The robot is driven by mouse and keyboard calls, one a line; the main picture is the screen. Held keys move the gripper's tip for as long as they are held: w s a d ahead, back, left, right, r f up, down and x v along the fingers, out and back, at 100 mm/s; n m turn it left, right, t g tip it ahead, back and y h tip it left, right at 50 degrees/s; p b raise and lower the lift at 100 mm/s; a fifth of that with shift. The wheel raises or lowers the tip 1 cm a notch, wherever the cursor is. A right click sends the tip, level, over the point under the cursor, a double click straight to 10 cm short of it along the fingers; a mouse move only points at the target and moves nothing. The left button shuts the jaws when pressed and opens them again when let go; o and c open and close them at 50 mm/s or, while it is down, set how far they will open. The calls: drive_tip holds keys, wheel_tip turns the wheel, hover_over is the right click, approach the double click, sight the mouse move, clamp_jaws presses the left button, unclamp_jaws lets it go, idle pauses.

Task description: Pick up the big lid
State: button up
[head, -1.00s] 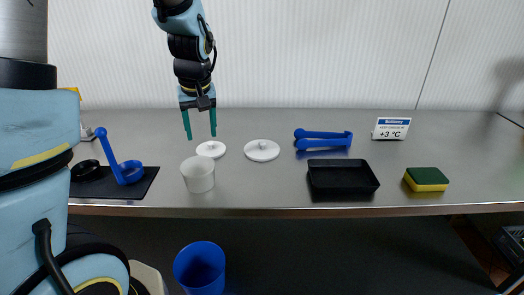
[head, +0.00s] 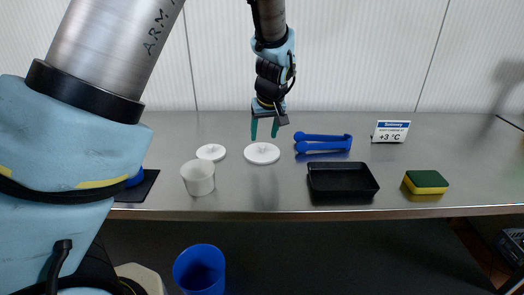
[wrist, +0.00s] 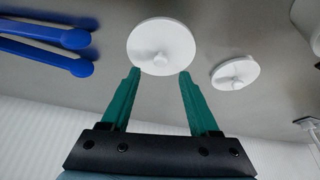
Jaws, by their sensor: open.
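The big lid (head: 262,154) is a white disc with a small knob, lying flat on the steel counter. It also shows in the wrist view (wrist: 160,44), just beyond my fingertips. A smaller white lid (head: 211,152) lies to its left; it shows at the right in the wrist view (wrist: 236,73). My gripper (head: 265,137) is open and empty, pointing down above and slightly behind the big lid. In the wrist view its green fingers (wrist: 160,72) are apart, with the lid's knob a little past the tips.
A white cup (head: 198,178) stands at the counter's front, left of the big lid. Blue tongs (head: 322,138) and a black tray (head: 342,180) are to the right. A sponge (head: 426,181) and a temperature sign (head: 390,131) are farther right. A blue bin (head: 199,268) stands below the counter.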

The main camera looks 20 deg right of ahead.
sight(262, 146)
drive_tip(key=shift+s+p+x, duration=0.2)
drive_tip(key=shift+p+x, duration=0.75)
drive_tip(key=shift+x, duration=1.6)
drive_tip(key=shift+f, duration=0.1)
clamp_jaws()
